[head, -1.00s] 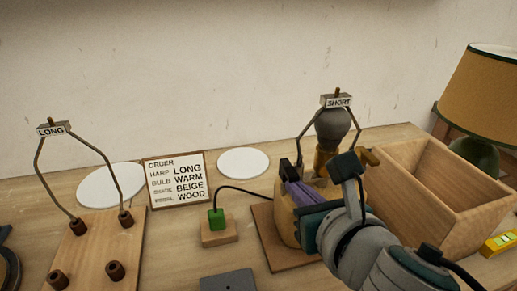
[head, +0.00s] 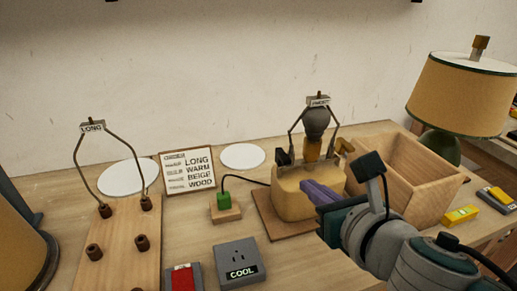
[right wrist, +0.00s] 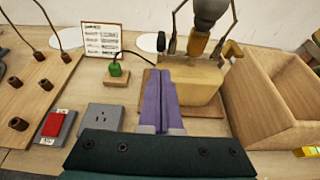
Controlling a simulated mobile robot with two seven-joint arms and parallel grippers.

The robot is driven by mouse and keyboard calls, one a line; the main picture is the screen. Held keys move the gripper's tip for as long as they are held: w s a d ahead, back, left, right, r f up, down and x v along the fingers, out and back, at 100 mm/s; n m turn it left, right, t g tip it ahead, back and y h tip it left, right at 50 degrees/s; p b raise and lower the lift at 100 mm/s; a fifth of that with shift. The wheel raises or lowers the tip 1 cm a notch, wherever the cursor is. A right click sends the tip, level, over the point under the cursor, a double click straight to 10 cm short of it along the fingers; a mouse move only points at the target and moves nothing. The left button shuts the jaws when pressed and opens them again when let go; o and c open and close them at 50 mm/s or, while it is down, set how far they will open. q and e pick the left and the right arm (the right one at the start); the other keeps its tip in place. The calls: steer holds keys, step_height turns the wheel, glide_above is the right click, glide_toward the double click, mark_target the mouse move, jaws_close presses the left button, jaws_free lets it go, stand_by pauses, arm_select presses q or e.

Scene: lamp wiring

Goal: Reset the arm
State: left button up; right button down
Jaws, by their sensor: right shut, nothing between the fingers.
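My right gripper (head: 310,192) is in front of the wooden lamp base (head: 290,203), its purple fingers shut together and empty. The base carries a grey bulb (head: 316,122) inside a harp labelled SHORT (head: 318,101). A harp labelled LONG (head: 92,128) stands on a pegged wooden board (head: 122,250) at the left. My left gripper does not show.
An order card (head: 188,171) reads LONG, WARM, BEIGE, WOOD. An open wooden box (head: 425,185) and a shaded lamp (head: 462,95) are at the right.

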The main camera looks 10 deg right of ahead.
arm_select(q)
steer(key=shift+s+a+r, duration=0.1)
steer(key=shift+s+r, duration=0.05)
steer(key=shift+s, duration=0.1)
arm_select(e)
steer(key=shift+s+d, duration=0.1)
steer(key=shift+s, duration=0.2)
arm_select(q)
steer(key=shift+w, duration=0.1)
arm_select(e)
steer(key=shift+w, duration=0.1)
